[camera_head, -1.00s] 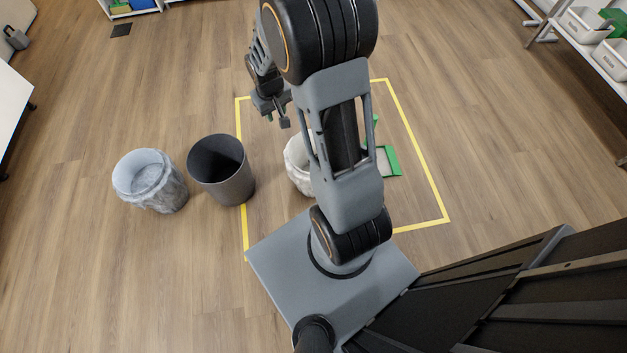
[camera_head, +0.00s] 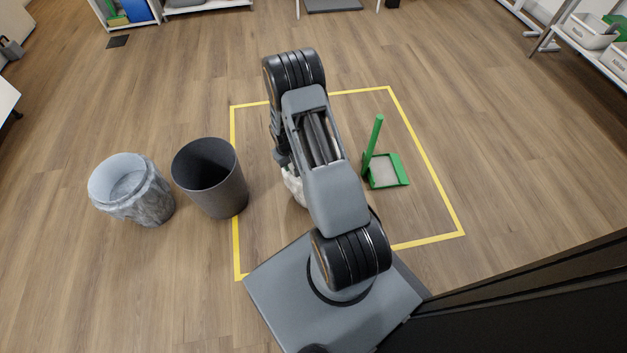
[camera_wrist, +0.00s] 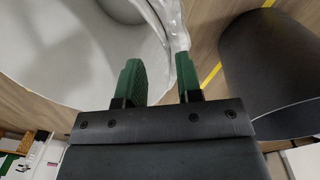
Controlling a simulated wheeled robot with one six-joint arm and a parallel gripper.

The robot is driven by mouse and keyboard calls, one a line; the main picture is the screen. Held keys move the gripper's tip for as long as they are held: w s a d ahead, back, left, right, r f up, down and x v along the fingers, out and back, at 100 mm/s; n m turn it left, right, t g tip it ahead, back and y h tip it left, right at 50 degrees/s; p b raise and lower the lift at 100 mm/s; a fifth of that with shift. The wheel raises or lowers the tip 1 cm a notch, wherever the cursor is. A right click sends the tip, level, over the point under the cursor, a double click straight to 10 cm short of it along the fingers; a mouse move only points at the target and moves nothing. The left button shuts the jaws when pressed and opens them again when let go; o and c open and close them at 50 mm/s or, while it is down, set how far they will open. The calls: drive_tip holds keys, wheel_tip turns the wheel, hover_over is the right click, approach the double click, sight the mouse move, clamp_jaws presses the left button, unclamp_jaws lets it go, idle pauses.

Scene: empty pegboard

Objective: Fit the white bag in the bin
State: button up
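The white bag (camera_head: 294,186) stands on the floor inside the yellow outline, mostly hidden by my arm in the head view. In the wrist view the bag (camera_wrist: 75,45) is large at the left, with its mouth open. My gripper (camera_wrist: 162,75) has its two green fingers apart. The bag's rim edge runs close to and between the fingertips; I cannot tell if they touch it. The dark grey bin (camera_head: 210,180) stands empty and upright to the left of the bag. It also shows at the right in the wrist view (camera_wrist: 275,70).
A grey-white bin-like container (camera_head: 135,190), seemingly lined with a bag, stands left of the dark bin. A green dustpan (camera_head: 385,172) with an upright handle lies to the right. Yellow tape (camera_head: 425,155) outlines the floor area. Shelves stand at the far edges.

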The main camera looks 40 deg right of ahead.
sight(292, 176)
drive_tip(key=shift+d+f+b, duration=0.1)
drive_tip(key=shift+f+b, duration=1.5)
drive_tip(key=shift+f, duration=1.5)
drive_tip(key=shift+f, duration=0.15)
drive_tip(key=shift+c, duration=0.5)
clamp_jaws()
